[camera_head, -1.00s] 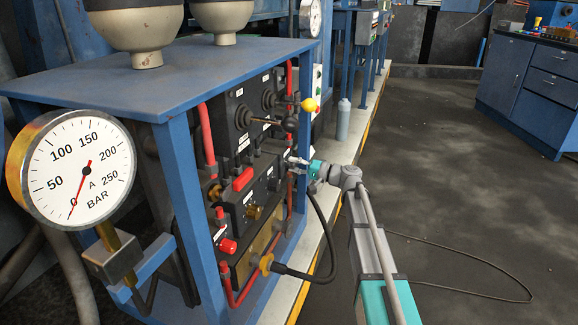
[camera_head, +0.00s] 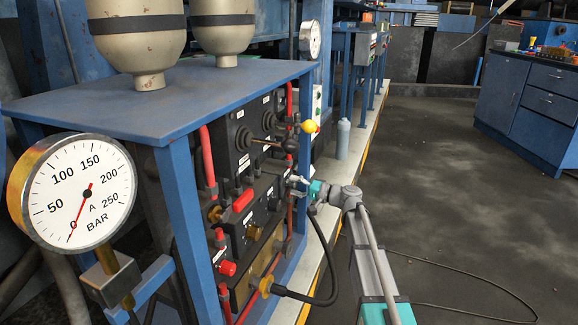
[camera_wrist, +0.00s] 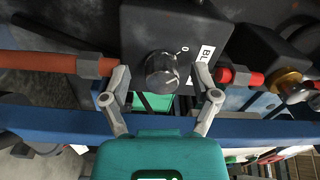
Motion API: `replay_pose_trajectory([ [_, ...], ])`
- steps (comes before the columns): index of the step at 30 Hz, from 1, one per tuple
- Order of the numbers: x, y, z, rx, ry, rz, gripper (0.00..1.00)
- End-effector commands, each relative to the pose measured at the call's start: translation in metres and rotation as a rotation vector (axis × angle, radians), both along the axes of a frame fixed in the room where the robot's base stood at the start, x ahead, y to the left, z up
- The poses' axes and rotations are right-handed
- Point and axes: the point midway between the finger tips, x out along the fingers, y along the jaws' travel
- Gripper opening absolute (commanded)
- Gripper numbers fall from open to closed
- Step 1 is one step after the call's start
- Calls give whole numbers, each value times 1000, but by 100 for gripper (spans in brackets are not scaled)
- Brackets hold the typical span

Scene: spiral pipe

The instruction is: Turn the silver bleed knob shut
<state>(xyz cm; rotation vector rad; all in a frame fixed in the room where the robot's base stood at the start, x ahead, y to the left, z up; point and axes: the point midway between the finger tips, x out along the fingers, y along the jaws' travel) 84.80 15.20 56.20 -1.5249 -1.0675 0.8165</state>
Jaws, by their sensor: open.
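The bleed knob (camera_wrist: 161,72) is a round, dark silver-grey knob on a black block in the wrist view. A white label (camera_wrist: 205,59) starting "BL" is beside it, and a small "O" mark is on the block. My gripper (camera_wrist: 162,76) is open, with one grey finger on each side of the knob. Gaps show between the fingers and the knob, and I cannot see contact. In the head view my gripper (camera_head: 297,182) is at the right side of the panel. The knob cannot be made out there.
An orange-red pipe (camera_wrist: 50,65) and a red fitting (camera_wrist: 240,76) flank the block. A blue frame bar (camera_wrist: 60,121) runs below the fingers. A pressure gauge (camera_head: 75,192) reads about 0. A black hose (camera_head: 325,260) hangs below my gripper. Open floor (camera_head: 440,190) lies right.

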Motion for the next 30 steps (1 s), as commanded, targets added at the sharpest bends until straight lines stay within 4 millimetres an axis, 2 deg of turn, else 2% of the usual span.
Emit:
replay_pose_trajectory([
  [8, -30, 4, -5, -128, 23, 32, 78],
  [17, -96, -2, -27, -446, 94, 97, 78],
  [23, -143, -19, -40, -675, 157, 131, 78],
  [30, -202, -54, -48, -964, 251, 155, 78],
])
